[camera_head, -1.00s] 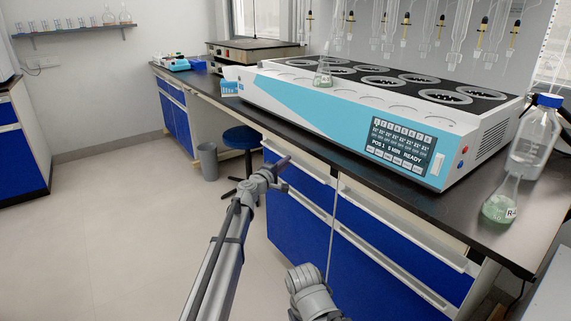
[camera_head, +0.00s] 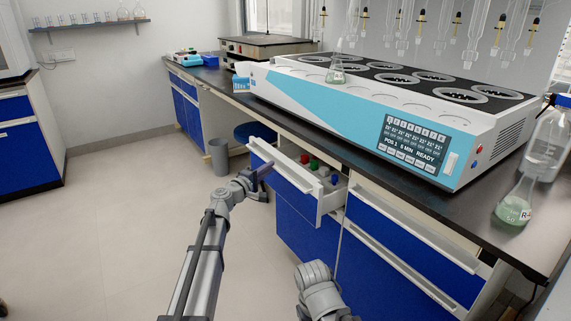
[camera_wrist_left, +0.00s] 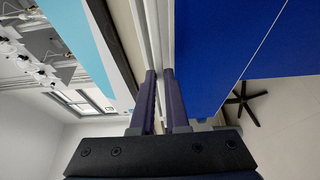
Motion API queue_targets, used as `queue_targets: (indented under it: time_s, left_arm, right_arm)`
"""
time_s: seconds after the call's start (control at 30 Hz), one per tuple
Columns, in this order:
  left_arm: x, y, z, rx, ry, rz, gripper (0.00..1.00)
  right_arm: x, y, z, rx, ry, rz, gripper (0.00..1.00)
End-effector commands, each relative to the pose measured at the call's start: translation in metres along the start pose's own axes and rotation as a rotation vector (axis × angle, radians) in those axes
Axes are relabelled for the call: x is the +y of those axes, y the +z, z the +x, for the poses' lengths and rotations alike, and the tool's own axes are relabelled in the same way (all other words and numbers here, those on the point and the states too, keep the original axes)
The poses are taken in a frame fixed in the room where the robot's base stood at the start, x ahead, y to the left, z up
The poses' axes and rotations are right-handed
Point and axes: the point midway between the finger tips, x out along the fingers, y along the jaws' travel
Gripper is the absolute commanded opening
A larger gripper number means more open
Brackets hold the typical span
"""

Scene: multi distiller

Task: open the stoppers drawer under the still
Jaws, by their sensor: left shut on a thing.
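The stoppers drawer (camera_head: 333,199) is the upper left drawer under the still (camera_head: 365,115), and it stands pulled out. Red, green and grey stoppers (camera_head: 314,164) show inside it. Its pale handle rail (camera_head: 296,182) runs along the top of the blue front. My left gripper (camera_head: 265,170) is shut on this handle near the left end of the drawer front. In the left wrist view, the two dark fingers (camera_wrist_left: 160,74) close around the pale rail (camera_wrist_left: 154,35). My right gripper is out of view; only a part of my right arm shows at the bottom.
A black bench top (camera_head: 315,137) carries the still, a flask of greenish liquid (camera_head: 515,205) and a clear bottle (camera_head: 549,140) at its right end. A blue stool (camera_head: 254,132) and a grey bin (camera_head: 218,157) stand beyond the drawer. The floor at left is clear.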

Motion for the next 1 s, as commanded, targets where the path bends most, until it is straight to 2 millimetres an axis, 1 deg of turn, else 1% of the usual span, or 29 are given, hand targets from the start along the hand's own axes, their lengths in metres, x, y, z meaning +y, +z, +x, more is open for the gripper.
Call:
queue_targets:
  time_s: [0.03,0.1,0.3,0.5,0.6,0.73,0.83,1.0]
  left_arm:
    - [0.0,-0.005,-0.018,0.005,-0.001,0.001,0.0]
    - [0.0,-0.013,-0.036,0.005,-0.001,0.001,0.0]
    - [0.0,-0.033,-0.085,0.004,-0.001,0.001,0.0]
    - [0.0,-0.051,-0.126,0.003,-0.001,0.001,0.0]
    - [0.0,-0.058,-0.142,0.003,-0.001,0.001,0.0]
    - [0.0,-0.065,-0.157,0.002,-0.001,0.001,0.0]
    - [0.0,-0.068,-0.165,0.0,-0.001,0.001,0.0]
    - [0.0,-0.072,-0.173,0.0,-0.001,0.001,0.0]
  right_arm:
    - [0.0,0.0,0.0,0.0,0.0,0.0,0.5]
    - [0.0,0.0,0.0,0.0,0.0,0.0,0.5]
    - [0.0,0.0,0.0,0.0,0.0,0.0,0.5]
    - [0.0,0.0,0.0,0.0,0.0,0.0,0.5]
    - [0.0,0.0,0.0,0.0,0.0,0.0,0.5]
    - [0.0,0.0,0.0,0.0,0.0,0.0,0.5]
    - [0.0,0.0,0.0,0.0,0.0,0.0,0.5]
    - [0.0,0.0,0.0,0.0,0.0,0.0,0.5]
